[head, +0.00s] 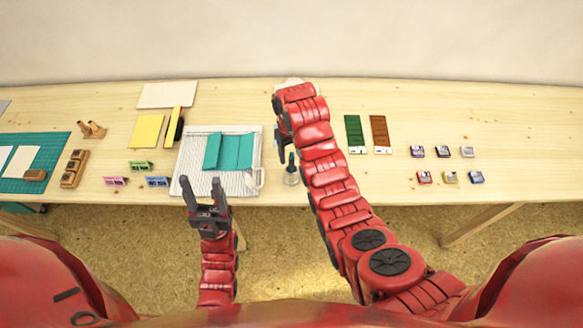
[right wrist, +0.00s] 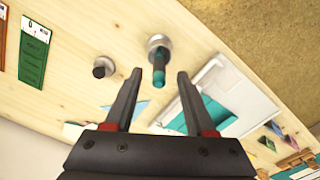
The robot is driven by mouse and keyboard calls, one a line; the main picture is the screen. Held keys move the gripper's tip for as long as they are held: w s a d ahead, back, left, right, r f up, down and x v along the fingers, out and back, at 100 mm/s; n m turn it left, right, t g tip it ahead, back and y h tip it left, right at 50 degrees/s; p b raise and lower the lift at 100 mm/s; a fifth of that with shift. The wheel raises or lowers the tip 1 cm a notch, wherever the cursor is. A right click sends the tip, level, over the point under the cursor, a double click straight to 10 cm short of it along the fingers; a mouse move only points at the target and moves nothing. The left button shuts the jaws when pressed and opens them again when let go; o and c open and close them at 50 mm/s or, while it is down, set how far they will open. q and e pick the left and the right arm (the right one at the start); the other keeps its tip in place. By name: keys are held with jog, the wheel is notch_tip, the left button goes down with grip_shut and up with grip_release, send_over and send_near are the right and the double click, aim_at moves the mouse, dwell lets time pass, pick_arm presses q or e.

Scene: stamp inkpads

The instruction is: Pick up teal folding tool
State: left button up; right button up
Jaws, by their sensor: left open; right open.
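The teal folding tool (head: 291,160) appears to stand upright in a small grey metal holder (head: 291,179) near the table's front edge. In the right wrist view the teal tool (right wrist: 159,72) shows in line between my right fingertips, with the holder (right wrist: 158,43) just beyond them. My right gripper (right wrist: 160,73) is open and empty; its fingers are apart from the tool, at a distance I cannot tell. In the head view my right arm mostly hides that gripper. My left gripper (head: 207,184) is open and empty at the front edge, before the white board.
A white gridded board (head: 187,165) with teal sheets (head: 228,151) lies left of the tool. A dark knob-like thing (right wrist: 104,67) stands beside the holder. Green (head: 355,134) and brown (head: 380,134) cards and several inkpads (head: 443,152) lie right. The table between them is clear.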

aim_at(291, 170)
jog(key=shift+s+d+f+p, duration=0.15)
jog(key=shift+f+p, duration=0.9)
jog(key=shift+f, duration=1.5)
grip_shut()
